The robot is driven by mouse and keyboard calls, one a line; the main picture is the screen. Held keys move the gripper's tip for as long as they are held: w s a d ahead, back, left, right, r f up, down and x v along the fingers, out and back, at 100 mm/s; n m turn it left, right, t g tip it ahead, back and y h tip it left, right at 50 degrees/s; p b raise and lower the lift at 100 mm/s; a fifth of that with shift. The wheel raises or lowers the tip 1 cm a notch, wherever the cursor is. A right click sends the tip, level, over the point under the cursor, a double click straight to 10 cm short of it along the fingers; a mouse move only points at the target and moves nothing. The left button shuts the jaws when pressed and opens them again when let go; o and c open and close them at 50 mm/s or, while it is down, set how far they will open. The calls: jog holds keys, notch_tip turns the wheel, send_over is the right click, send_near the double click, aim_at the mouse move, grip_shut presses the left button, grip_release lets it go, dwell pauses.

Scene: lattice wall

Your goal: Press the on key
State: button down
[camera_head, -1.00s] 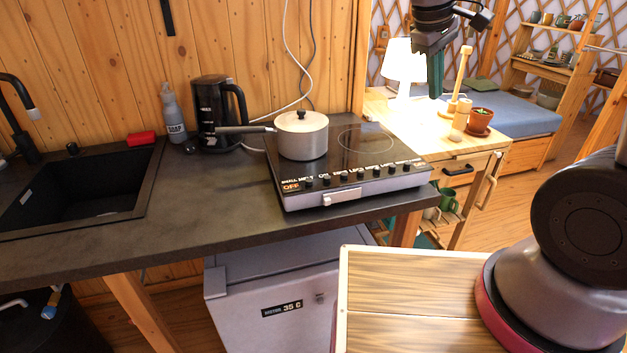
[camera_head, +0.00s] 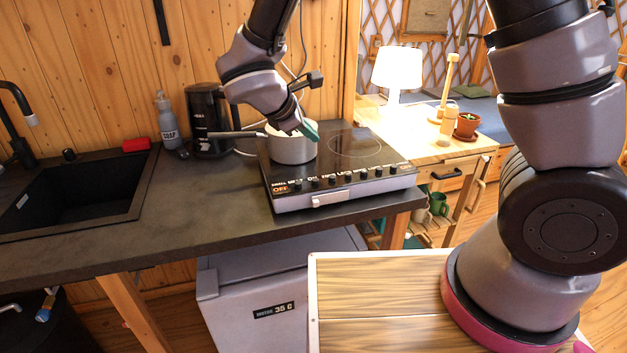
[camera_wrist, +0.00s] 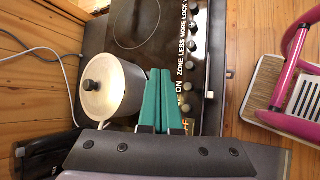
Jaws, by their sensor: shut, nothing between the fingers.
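The black cooktop (camera_head: 392,186) on the counter has a row of small dark keys along its front. The on key (camera_head: 315,182) is near the left end, right of the display (camera_head: 281,189), which reads OFF. In the wrist view the on key (camera_wrist: 186,86) shows beside the ON label, just right of the fingertips. My gripper (camera_head: 312,130) has green fingers, shut and empty, tilted above the cooktop next to the pot, apart from the keys. The fingers also show in the wrist view (camera_wrist: 160,73), covering part of the panel's near end.
A grey pot (camera_head: 291,152) with a black handle stands on the left burner, very close to my fingers. A black kettle (camera_head: 205,125) and soap bottle (camera_head: 166,120) are behind at the left. The right burner (camera_head: 355,146) is clear.

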jog(key=shift+f, duration=0.1)
send_over(311, 185)
jog(key=shift+f, duration=4.3)
jog(key=shift+f, duration=0.1)
jog(key=shift+f, duration=0.3)
jog(key=shift+f, duration=0.4)
jog(key=shift+r, duration=0.85)
jog(key=shift+r, duration=2.5)
